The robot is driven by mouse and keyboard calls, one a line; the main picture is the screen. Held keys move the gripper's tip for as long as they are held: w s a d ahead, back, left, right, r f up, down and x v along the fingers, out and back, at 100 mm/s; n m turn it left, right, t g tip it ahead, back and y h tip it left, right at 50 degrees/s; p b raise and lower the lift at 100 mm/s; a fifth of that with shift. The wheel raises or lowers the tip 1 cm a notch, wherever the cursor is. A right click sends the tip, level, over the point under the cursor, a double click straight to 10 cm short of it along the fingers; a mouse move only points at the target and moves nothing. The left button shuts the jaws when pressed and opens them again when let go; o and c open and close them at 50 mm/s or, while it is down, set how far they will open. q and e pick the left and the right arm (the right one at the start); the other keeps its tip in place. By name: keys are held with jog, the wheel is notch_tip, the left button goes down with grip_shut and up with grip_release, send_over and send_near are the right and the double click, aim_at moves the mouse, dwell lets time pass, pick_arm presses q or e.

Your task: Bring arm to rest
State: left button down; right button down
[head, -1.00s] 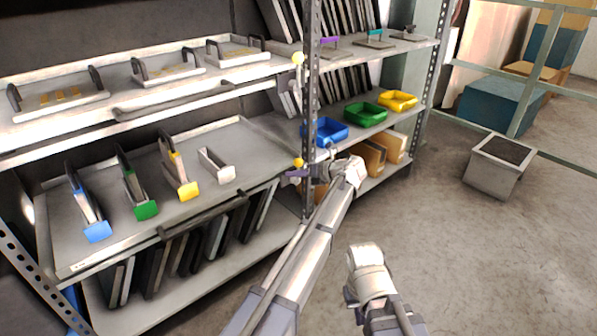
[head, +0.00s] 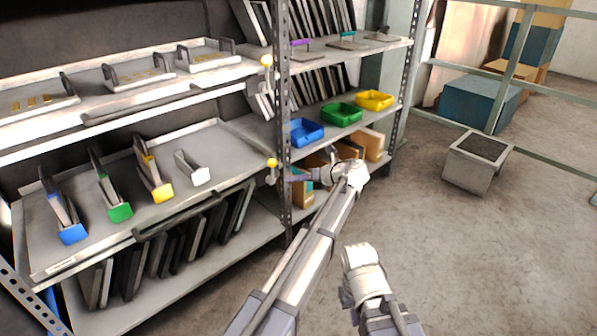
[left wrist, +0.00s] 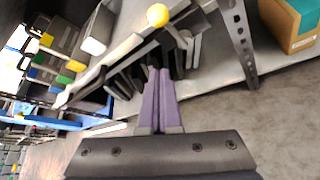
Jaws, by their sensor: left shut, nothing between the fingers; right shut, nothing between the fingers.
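My left arm (head: 305,250) reaches forward from the bottom of the head view, with its wrist bent to the left. My left gripper (head: 296,178) has purple fingers and is beside the shelf post. In the left wrist view the two fingers (left wrist: 159,98) lie together, shut and empty. My right arm (head: 366,275) is folded low at the bottom centre of the head view. Its fingers cannot be made out there.
A shelf rack post (head: 283,120) with yellow knobs (head: 271,164) stands close to my left gripper. Blue (head: 301,132), green (head: 341,114) and yellow (head: 374,100) bins sit on the rack. A grey box (head: 474,163) stands on the open floor to the right.

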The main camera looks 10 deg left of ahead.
pick_arm(q)
jog(key=s+a+f+n+g+h, duration=0.1)
jog(key=s+a+f+n+h, duration=0.15)
jog(key=s+f+n, duration=0.4)
jog(key=s+a+f+n+g+h, duration=0.1)
jog(key=s+a+f+n+h, duration=0.15)
jog(key=s+n, duration=0.6)
jog(key=s+d+f+n+g+h, duration=0.1)
jog(key=s+d+f+n+h, duration=0.1)
jog(key=s+n+h, duration=0.4)
jog(key=s+d+f+n+h, duration=0.1)
jog(key=s+d+n, duration=0.2)
jog(key=s+n, duration=0.6)
jog(key=s+d+r+m+g+y+p, duration=0.1)
jog(key=s+d+r+m+p, duration=0.4)
jog(key=s+d+r+p, duration=0.45)
notch_tip(320, 180, up, 35)
jog(key=w+d+p, duration=0.1)
jog(key=w+p, duration=0.1)
jog(key=p, duration=3.3)
jog(key=shift+w+n+p, duration=0.3)
jog(key=shift+w, duration=0.05)
jog(key=shift+f, duration=0.1)
